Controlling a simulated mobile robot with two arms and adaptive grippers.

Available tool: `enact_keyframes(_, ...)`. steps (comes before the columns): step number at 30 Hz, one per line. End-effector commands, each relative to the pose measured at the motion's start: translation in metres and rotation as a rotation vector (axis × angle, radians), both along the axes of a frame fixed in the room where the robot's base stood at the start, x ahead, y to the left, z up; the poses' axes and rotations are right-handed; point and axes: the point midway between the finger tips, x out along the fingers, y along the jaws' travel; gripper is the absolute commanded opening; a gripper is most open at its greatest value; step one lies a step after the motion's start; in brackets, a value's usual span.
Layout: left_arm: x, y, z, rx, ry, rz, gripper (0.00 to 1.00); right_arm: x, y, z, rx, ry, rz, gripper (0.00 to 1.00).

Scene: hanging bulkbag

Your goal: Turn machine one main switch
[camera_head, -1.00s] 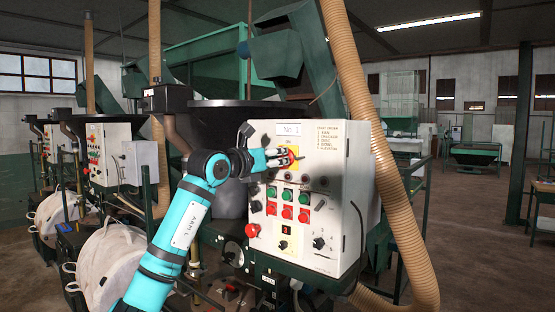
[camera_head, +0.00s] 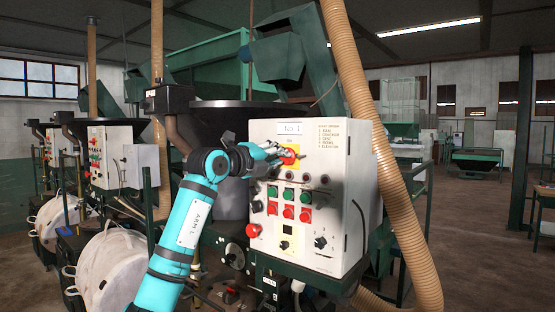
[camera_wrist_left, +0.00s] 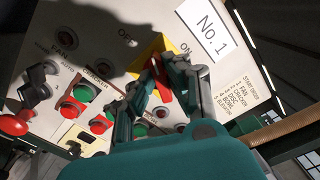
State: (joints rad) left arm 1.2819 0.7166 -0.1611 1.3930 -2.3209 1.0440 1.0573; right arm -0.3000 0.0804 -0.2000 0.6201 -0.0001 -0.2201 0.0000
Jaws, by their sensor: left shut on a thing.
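The machine one control panel (camera_head: 330,220) is a white box with a "No.1" label (camera_head: 290,128). Its main switch (camera_head: 290,155) is a red knob on a yellow plate, below the label. In the left wrist view the red knob (camera_wrist_left: 162,88) lies between the fingers, with the yellow plate (camera_wrist_left: 150,55) behind it. My left gripper (camera_head: 284,152) is at the panel front, shut on the red knob; it also shows in the left wrist view (camera_wrist_left: 160,72). The fingers hide part of the knob. My right gripper is not in view.
A ribbed beige hose (camera_head: 390,190) runs along the panel's right side. White bags (camera_head: 110,270) hang at the left.

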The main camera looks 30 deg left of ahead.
Motion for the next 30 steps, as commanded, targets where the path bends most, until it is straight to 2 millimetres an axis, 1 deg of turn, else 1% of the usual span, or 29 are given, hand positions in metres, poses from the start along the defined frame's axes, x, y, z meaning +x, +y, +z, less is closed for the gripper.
enact_keyframes(6,0.0001,0.0007,-0.0018,-0.191,0.015,0.001,0.0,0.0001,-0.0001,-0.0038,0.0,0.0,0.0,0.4)
enact_keyframes(15,0.0001,0.001,-0.0028,-0.385,0.03,0.001,0.0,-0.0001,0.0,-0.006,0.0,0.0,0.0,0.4)
enact_keyframes(22,0.0001,0.0012,-0.0034,-0.461,0.037,0.001,0.0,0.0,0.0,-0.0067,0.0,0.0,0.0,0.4)
enact_keyframes(30,0.0001,0.0014,-0.0037,-0.486,0.04,0.002,0.0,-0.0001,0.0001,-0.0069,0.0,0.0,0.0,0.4)
